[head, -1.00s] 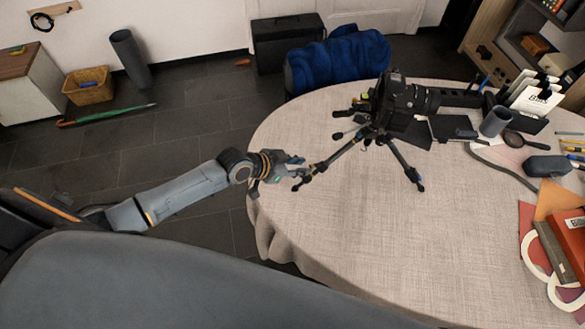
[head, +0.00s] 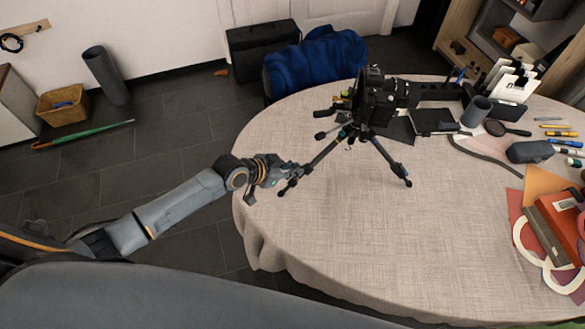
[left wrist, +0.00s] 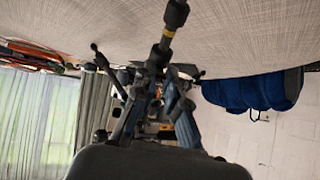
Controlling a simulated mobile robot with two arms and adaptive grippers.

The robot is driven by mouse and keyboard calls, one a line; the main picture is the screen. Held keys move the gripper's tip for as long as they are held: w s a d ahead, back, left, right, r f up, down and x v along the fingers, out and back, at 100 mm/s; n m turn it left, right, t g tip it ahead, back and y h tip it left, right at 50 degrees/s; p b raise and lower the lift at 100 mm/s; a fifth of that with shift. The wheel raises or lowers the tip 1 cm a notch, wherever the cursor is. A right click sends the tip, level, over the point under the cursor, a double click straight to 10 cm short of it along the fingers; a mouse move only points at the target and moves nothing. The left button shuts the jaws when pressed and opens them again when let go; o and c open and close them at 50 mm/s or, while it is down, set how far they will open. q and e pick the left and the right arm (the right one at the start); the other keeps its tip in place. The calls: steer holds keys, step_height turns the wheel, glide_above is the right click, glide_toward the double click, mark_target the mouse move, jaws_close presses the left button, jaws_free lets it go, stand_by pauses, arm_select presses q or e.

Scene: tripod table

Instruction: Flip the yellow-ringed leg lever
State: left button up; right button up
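A black camera (head: 378,98) sits on a small dark tripod (head: 358,132) with spread legs, standing on the round table. One leg (head: 318,160) reaches toward the left edge of the table. In the left wrist view a leg with a yellow ring (left wrist: 168,33) hangs down from the top centre, just past my fingers. My left gripper (head: 288,171) is beside the lower part of the left leg. In the left wrist view its two fingers (left wrist: 158,88) stand apart. Whether the fingers touch the leg or its lever is too small to tell. My right gripper is not in view.
The round table (head: 320,225) has a light cloth and is bare in front of the tripod. A grey cup (head: 476,111), a magnifier (head: 508,130), a dark case (head: 530,151) and a red book (head: 556,228) lie to the right. A blue bundle (head: 316,62) is behind the table.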

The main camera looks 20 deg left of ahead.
arm_select(q)
steer(key=shift+w+d+r+p, duration=0.15)
steer(key=shift+w+r+p, duration=0.05)
steer(key=shift+r+p, duration=0.25)
stand_by(0.6)
steer(key=shift+w+d+r, duration=0.1)
steer(key=shift+r, duration=0.1)
stand_by(0.3)
steer(key=shift+w+d+r+p, duration=0.3)
steer(key=shift+d+r+p, duration=0.05)
steer(key=shift+r+p, duration=0.05)
stand_by(1.3)
steer(key=o, duration=0.5)
steer(key=shift+o, duration=0.2)
steer(key=shift+f, duration=0.15)
steer(key=shift+s+a, duration=0.1)
